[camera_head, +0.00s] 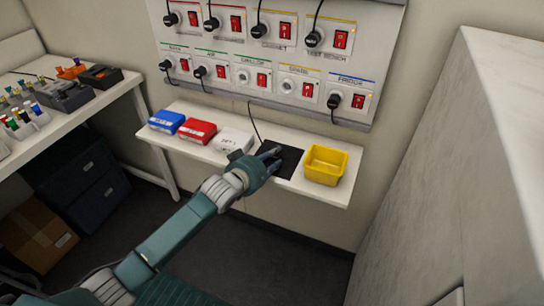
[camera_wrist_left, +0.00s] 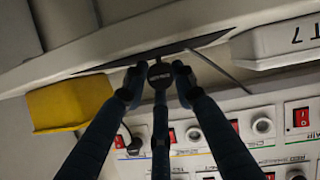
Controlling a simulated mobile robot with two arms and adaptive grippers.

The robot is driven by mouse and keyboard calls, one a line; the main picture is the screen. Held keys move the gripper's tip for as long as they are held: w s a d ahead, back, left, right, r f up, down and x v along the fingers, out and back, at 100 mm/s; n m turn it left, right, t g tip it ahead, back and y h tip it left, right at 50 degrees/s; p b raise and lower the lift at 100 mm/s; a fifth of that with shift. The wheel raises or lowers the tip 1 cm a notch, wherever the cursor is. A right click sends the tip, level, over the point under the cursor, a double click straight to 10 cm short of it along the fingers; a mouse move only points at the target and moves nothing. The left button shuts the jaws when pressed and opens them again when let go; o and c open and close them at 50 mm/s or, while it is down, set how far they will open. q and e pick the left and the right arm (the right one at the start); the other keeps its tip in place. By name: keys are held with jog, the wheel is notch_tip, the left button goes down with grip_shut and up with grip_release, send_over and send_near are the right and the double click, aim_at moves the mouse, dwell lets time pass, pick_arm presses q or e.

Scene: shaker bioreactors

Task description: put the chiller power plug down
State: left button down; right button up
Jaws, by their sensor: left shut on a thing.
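My left gripper (camera_head: 272,158) is over the black mat (camera_head: 292,163) on the narrow white shelf. In the left wrist view my gripper (camera_wrist_left: 160,80) is shut on the black round chiller power plug (camera_wrist_left: 160,73), which has a pale label. The plug sits between the fingertips, close to the mat (camera_wrist_left: 205,40); I cannot tell whether it touches. In the head view the fingers hide the plug, and its thin cable (camera_head: 254,122) runs up to the panel. The chiller socket (camera_head: 243,76) on the panel is empty. My right gripper is not in view.
A yellow bin (camera_head: 325,166) stands right of the mat. White (camera_head: 233,141), red (camera_head: 197,131) and blue (camera_head: 166,122) boxes stand left of it. The wall panel (camera_head: 265,50) above holds several plugs, sockets and red switches. A large pale block (camera_head: 480,150) is at the right.

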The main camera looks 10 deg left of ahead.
pick_arm(q)
jog(key=c, duration=1.4)
grip_release()
jog(key=shift+r, duration=0.15)
jog(key=v, duration=0.8)
jog(key=r+v, duration=0.1)
jog(key=v, duration=0.3)
jog(key=shift+a, duration=0.1)
jog(key=shift+f, duration=0.1)
